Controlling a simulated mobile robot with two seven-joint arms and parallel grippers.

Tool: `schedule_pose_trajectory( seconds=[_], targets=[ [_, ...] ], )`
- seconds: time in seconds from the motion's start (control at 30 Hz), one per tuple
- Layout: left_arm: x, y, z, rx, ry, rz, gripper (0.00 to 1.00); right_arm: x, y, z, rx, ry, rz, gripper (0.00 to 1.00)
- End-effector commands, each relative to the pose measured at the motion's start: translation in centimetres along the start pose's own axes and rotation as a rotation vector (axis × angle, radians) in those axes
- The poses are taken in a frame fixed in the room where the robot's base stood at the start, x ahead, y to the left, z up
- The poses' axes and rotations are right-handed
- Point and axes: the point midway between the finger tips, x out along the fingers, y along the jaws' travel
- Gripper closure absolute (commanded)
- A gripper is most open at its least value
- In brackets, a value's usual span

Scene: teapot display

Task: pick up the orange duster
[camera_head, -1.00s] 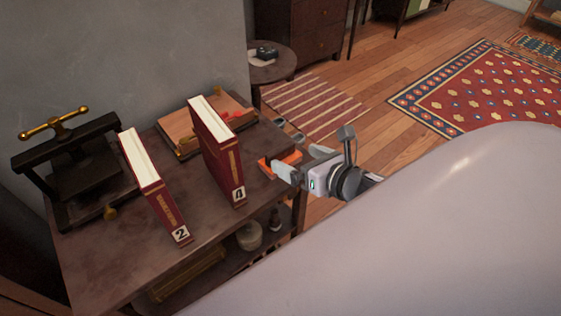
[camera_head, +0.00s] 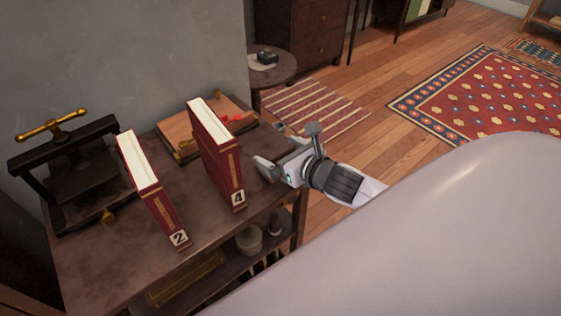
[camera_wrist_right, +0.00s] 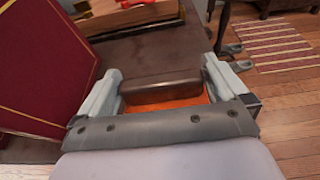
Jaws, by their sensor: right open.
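The orange duster shows in the right wrist view as a brown block (camera_wrist_right: 163,88) with an orange part below it. It lies on the dark table and sits between the two fingers of my right gripper (camera_wrist_right: 162,72). The fingers are open, one on each side of it. In the head view my right gripper (camera_head: 274,160) is low over the table's right end, right of book 4, and hides the duster there. My left gripper is not in view.
Red book 4 (camera_head: 218,160) stands close left of my right gripper, with book 2 (camera_head: 152,190) further left. A black press (camera_head: 70,165) stands at the left. A wooden board (camera_head: 188,138) lies behind the books. The table edge is close on the right.

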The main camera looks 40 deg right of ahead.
Motion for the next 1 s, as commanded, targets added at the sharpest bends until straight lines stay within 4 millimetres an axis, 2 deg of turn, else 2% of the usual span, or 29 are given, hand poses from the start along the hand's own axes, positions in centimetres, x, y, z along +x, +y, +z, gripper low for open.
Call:
schedule_pose_trajectory(
  seconds=[0.2,0.27,0.3,0.33,0.63,0.77,0.87,1.0],
  targets=[
    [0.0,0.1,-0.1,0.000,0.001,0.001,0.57,0.0,0.0,0.0,0.000,0.000,0.001,0.00],
    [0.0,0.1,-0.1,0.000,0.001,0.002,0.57,0.0,0.0,0.0,0.000,0.000,0.001,0.20],
    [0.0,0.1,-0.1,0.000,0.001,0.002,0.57,0.0,0.0,0.0,0.000,0.000,0.001,0.33],
    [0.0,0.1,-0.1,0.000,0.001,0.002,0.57,0.0,0.0,0.0,0.000,0.000,0.001,0.36],
    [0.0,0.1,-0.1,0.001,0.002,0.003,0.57,0.0,0.0,0.2,0.000,-0.001,0.001,0.37],
    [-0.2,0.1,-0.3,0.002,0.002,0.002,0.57,-0.3,0.0,0.9,-0.002,-0.003,0.001,0.37],
    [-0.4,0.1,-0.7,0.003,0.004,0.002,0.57,-0.7,0.0,2.1,-0.004,-0.004,0.002,0.37],
    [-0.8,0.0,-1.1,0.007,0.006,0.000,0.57,-1.7,0.0,4.9,-0.006,-0.006,0.002,0.37]
  ],
)
